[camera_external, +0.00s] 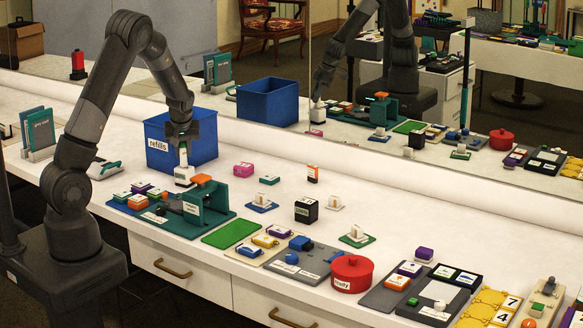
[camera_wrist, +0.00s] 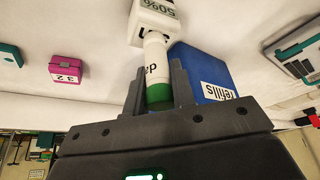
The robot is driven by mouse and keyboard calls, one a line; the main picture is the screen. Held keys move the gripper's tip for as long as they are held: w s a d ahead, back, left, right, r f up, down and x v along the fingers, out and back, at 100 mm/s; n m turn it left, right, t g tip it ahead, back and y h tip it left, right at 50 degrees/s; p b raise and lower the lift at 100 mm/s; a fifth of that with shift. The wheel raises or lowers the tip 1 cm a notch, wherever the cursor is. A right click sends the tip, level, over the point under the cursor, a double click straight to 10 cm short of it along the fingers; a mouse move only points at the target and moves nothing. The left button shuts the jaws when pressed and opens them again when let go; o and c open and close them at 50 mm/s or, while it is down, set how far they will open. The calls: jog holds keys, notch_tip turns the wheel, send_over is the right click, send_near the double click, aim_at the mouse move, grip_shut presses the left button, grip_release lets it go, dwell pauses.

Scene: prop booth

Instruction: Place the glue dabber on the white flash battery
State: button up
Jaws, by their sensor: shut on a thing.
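My gripper (camera_external: 182,140) is shut on the glue dabber (camera_external: 183,157), a slim white cylinder with a green end. In the wrist view the dabber (camera_wrist: 157,62) stands between the two fingers (camera_wrist: 157,85), its green end toward the palm and part of its lettering showing. The white flash battery (camera_external: 184,176), a white block, sits on the counter directly below the dabber. In the wrist view the battery (camera_wrist: 150,20) shows a "50%" label at the dabber's far end. The dabber's end meets or nearly meets the battery; I cannot tell if they touch.
The blue "refills" bin (camera_external: 158,151) stands close behind my gripper. A teal stand with an orange top (camera_external: 204,205) is just in front, right of the battery. A pink block (camera_external: 243,169) and a black block (camera_external: 306,210) lie to the right. A mirror runs along the back.

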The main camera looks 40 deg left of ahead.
jog(key=shift+f, duration=0.1)
jog(key=o, duration=1)
jog(key=v, duration=1.1)
jog(key=shift+s+d+r+m+t+h, duration=0.5)
jog(key=shift+s+d+r+m, duration=1.3)
jog(key=shift+s, duration=3.05)
jog(key=shift+s+d+r+m+t+h, duration=0.45)
jog(key=shift+s+d+r+m, duration=1.3)
jog(key=shift+s, duration=3.05)
jog(key=shift+s+d+r+m+t+h, duration=0.25)
jog(key=shift+s+d+r+m+h, duration=0.65)
jog(key=shift+s+r, duration=2.75)
jog(key=shift+s+d+f+y, duration=0.15)
jog(key=shift+s+f, duration=0.45)
jog(key=shift+s+d+f+y, duration=0.1)
jog(key=shift+s+d+f, duration=0.05)
jog(key=shift+s+f, duration=0.45)
